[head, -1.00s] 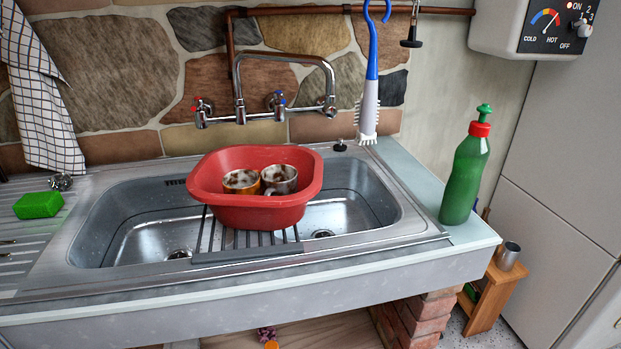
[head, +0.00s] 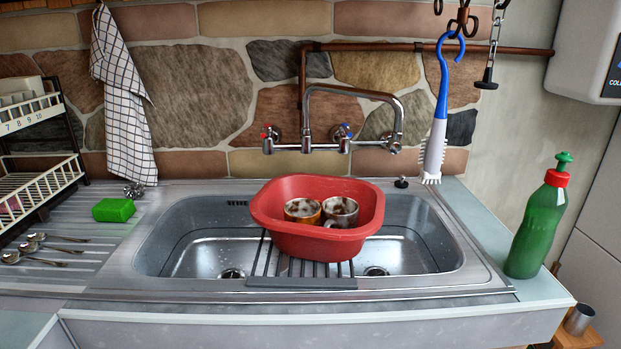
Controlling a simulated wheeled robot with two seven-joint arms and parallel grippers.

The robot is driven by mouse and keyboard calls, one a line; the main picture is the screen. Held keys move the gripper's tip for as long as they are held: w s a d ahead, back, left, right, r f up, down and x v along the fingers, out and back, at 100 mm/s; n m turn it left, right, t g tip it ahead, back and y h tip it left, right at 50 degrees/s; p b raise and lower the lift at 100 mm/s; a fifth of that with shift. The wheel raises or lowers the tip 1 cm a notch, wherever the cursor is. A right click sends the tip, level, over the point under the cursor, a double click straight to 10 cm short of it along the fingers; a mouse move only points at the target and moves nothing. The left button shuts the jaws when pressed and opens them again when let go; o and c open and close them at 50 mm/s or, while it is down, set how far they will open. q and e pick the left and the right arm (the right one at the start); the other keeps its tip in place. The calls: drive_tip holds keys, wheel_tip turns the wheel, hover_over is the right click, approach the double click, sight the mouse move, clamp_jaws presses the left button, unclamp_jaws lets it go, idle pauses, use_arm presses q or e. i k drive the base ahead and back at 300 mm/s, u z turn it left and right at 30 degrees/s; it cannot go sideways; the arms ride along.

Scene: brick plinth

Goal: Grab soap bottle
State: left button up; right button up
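The soap bottle (head: 537,229) is green with a red collar and a green cap. It stands upright on the pale counter (head: 478,207) at the right end of the sink, in the right part of the head view. Nothing covers it. Neither of my grippers shows in the head view.
A red basin (head: 318,237) with two dirty mugs sits on a rack over the sink (head: 190,240). A blue and white brush (head: 437,130) hangs left of the bottle. A green sponge (head: 114,210) and spoons (head: 35,250) lie on the drainboard. A metal cup (head: 579,320) stands lower right.

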sight(533, 242)
drive_tip(key=z, duration=1.25)
